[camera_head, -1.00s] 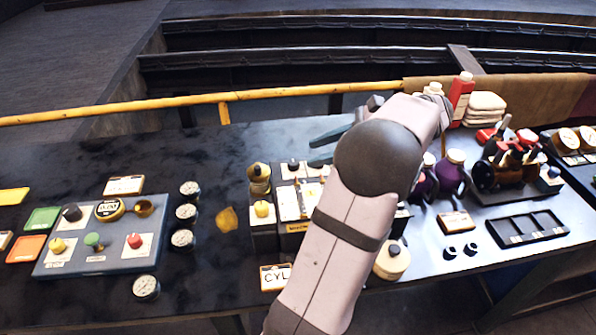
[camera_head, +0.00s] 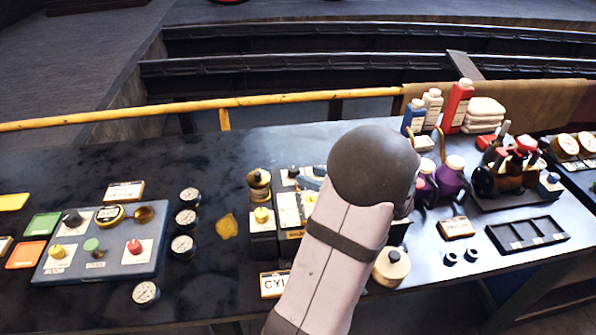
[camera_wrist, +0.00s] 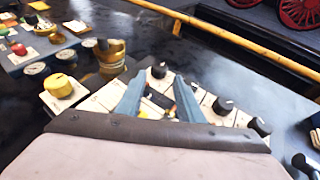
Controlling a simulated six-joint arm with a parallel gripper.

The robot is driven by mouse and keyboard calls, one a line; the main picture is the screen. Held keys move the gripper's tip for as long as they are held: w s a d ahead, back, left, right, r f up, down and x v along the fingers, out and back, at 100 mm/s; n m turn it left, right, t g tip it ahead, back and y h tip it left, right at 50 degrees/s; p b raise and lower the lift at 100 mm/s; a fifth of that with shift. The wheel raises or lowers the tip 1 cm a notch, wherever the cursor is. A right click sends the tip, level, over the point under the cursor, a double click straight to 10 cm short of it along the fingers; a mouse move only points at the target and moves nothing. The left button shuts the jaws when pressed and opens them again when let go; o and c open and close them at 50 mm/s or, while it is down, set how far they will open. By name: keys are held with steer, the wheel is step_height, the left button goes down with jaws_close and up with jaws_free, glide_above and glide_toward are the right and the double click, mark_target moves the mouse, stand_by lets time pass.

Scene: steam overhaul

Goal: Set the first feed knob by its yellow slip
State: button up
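A feed panel (camera_head: 282,204) with pale strips stands mid-bench in the head view, partly hidden behind my arm. Black knobs line its far edge. The leftmost black knob (camera_head: 293,171) also shows in the wrist view (camera_wrist: 158,71), just beyond my fingertips. Two more black knobs, (camera_wrist: 222,105) and (camera_wrist: 260,127), lie to its right there. My gripper (camera_wrist: 161,77) is open, its two blue-grey fingers apart above the panel; I see no contact. Small yellow and red marks show between the fingers, but I cannot tell which is the yellow slip. The head view mostly hides the gripper.
A yellow knob (camera_head: 261,213) and a brass cup (camera_head: 259,184) stand at the panel's left. A blue control board (camera_head: 120,262) and several gauges lie further left. Purple flasks (camera_head: 452,176), bottles (camera_head: 457,104) and a black tray (camera_head: 527,232) are to the right.

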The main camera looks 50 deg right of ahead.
mark_target(296, 171)
steer(key=shift+p+x, duration=0.7)
steer(key=shift+x, duration=2.65)
steer(key=c, duration=0.8)
